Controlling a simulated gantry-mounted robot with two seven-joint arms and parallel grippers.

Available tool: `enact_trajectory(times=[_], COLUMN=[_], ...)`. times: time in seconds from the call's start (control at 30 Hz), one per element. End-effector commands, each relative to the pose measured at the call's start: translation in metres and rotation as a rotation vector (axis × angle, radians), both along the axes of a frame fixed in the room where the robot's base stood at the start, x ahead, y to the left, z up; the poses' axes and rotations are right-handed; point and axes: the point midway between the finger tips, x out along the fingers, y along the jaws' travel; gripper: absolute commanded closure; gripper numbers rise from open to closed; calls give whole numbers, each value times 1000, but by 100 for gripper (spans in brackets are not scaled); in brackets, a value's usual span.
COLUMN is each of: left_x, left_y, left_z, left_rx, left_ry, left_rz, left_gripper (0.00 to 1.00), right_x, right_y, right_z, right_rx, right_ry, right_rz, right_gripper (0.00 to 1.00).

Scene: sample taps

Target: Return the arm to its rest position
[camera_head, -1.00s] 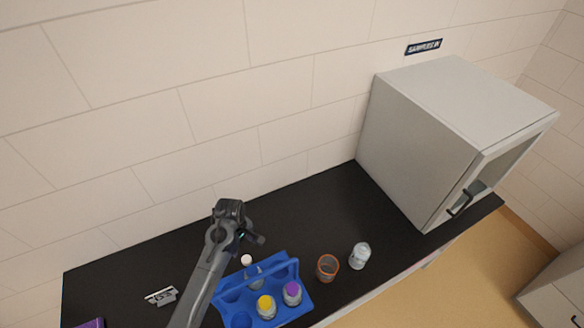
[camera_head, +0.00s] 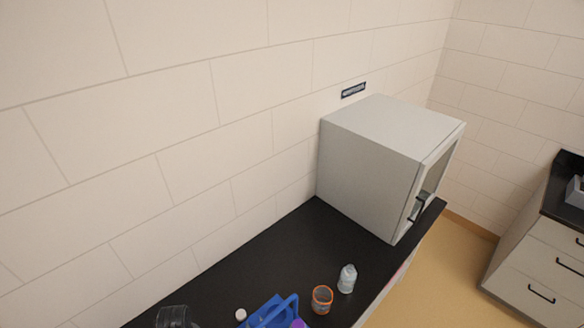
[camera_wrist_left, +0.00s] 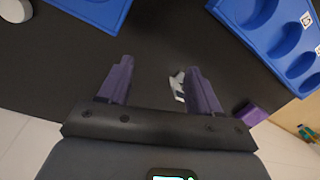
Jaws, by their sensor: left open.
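My left gripper (camera_wrist_left: 158,72) shows in the left wrist view with its two purple fingers apart and nothing between them, above the black counter (camera_wrist_left: 150,40). My right arm and gripper are in neither view.
A blue carrier (camera_head: 268,314) is cut off at the bottom edge, with a white cap (camera_head: 241,314) beside it. An orange-rimmed cup (camera_head: 322,299) and a clear bottle (camera_head: 347,279) stand to its right. A grey cabinet (camera_head: 365,165) stands behind. A blue holed rack (camera_wrist_left: 275,45) shows too.

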Motion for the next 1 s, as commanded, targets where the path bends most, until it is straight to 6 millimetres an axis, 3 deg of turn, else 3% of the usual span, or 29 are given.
enact_trajectory(times=[0.03, 0.17, 0.33, 0.43, 0.53, 0.67, 0.8, 0.9, 1.0], left_x=[-18, -58, -118, -157, -186, -196, -177, -168, -166], left_y=[1, 0, -9, -22, -42, -69, -89, -94, -94], left_z=[-3, -7, 7, 39, 83, 146, 207, 231, 232], left_rx=[5, 18, 32, 29, 12, 2, 51, 93, 108], left_ry=[27, 66, 82, 55, -12, -142, -312, -375, -375], left_rz=[-3, -26, -112, -265, -491, -794, -1086, -1243, -1335], left_gripper=[36, 36, 36, 36, 36, 36, 36, 36, 36], right_x=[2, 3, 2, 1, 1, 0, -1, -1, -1], right_y=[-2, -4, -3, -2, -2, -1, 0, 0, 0], right_z=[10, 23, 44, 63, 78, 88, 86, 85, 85], right_rx=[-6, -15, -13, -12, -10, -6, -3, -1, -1], right_ry=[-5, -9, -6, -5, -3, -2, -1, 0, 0], right_rz=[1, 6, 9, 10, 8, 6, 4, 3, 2], right_gripper=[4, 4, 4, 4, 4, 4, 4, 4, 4])
